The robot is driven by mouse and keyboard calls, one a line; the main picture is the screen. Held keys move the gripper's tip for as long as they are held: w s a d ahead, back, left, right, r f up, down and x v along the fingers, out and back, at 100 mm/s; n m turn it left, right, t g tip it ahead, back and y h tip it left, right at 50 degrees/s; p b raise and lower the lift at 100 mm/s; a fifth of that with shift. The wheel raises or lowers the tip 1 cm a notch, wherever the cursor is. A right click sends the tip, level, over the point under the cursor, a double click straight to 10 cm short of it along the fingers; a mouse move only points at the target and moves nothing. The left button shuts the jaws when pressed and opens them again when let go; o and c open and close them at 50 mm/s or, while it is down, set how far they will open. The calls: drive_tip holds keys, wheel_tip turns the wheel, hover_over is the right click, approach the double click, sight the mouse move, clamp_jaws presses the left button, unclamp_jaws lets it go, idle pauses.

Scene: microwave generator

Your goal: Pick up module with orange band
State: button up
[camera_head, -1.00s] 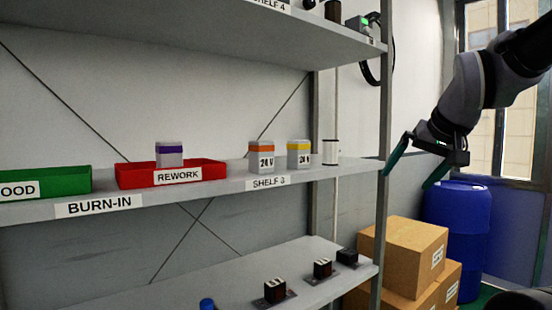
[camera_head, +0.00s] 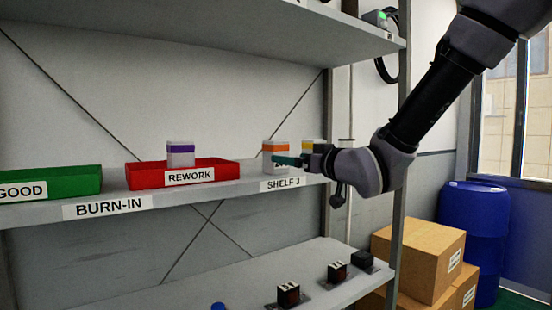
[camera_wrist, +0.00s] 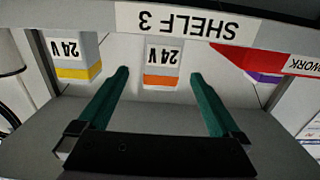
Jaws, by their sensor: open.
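The module with the orange band (camera_head: 275,145) stands upright on the shelf, a white box marked "24 V". In the wrist view, which is upside down, this orange-banded module (camera_wrist: 162,62) lies between the lines of my two green fingers, with a gap on each side. My gripper (camera_head: 288,160) is open and empty at the shelf's front, and its fingers cover part of the module in the head view. In the wrist view my gripper (camera_wrist: 159,73) points at the module; how far the fingertips are from it is hard to tell.
A yellow-banded module (camera_wrist: 76,60) stands beside the orange one, mostly behind my arm in the head view. A red REWORK tray (camera_head: 215,172) holds a purple-banded module (camera_head: 181,154). A green GOOD tray (camera_head: 70,181) is farther left. A shelf post (camera_head: 400,130) stands close to my arm.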

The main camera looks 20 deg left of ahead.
sight(282, 154)
drive_tip(key=x, duration=0.8)
drive_tip(key=shift+a+r, duration=0.15)
drive_tip(key=shift+r, duration=0.1)
drive_tip(key=shift+r, duration=0.1)
clamp_jaws()
